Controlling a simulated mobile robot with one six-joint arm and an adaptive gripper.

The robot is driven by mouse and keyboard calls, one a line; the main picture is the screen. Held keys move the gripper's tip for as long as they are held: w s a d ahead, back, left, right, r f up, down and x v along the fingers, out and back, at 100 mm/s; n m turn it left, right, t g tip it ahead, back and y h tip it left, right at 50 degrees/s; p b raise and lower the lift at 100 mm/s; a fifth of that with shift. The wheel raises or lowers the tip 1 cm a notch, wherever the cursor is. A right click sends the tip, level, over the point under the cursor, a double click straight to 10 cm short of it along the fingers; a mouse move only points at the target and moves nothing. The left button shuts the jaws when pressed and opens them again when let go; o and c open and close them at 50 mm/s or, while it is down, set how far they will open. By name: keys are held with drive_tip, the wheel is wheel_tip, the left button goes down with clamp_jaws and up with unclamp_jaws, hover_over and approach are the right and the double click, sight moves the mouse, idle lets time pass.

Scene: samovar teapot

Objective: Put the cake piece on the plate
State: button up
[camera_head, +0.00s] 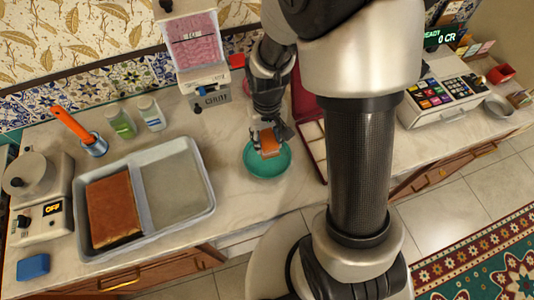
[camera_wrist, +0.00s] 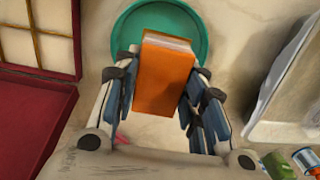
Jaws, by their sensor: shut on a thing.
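The cake piece (camera_head: 268,143) is an orange-brown block with a paler side. My gripper (camera_head: 268,133) is shut on it, and the cake piece shows between the two fingers in the wrist view (camera_wrist: 162,78). The plate (camera_head: 266,168) is round and teal and lies on the counter. In the head view the cake piece is over the far part of the plate. In the wrist view the plate's rim (camera_wrist: 128,32) shows around the far end of the cake piece. I cannot tell whether the cake piece touches the plate.
A grey tray (camera_head: 203,197) with a large brown cake (camera_head: 113,209) stands left of the plate. A dark red box (camera_head: 311,133) is close on the right. A machine with pink contents (camera_head: 195,52) stands behind. A cash register (camera_head: 444,96) is farther right.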

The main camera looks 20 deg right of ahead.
sight(267, 138)
drive_tip(key=shift+f+b, duration=1)
drive_tip(key=shift+f, duration=2.55)
drive_tip(key=shift+f, duration=0.1)
drive_tip(key=o, duration=1.1)
wheel_tip(267, 138, up, 12)
drive_tip(key=p, duration=0.4)
drive_tip(key=shift+r, duration=0.25)
drive_tip(key=s+r+t, duration=0.1)
drive_tip(key=s+r, duration=0.4)
drive_tip(key=r, duration=0.1)
drive_tip(key=s+r+t, duration=0.2)
drive_tip(key=s+r, duration=0.3)
drive_tip(key=r, duration=0.2)
drive_tip(key=s+r+t, duration=0.1)
drive_tip(key=s+r, duration=0.4)
drive_tip(key=r, duration=0.1)
drive_tip(key=shift+d+r+t, duration=0.1)
drive_tip(key=shift+r+t, duration=0.1)
drive_tip(key=shift+t, duration=0.1)
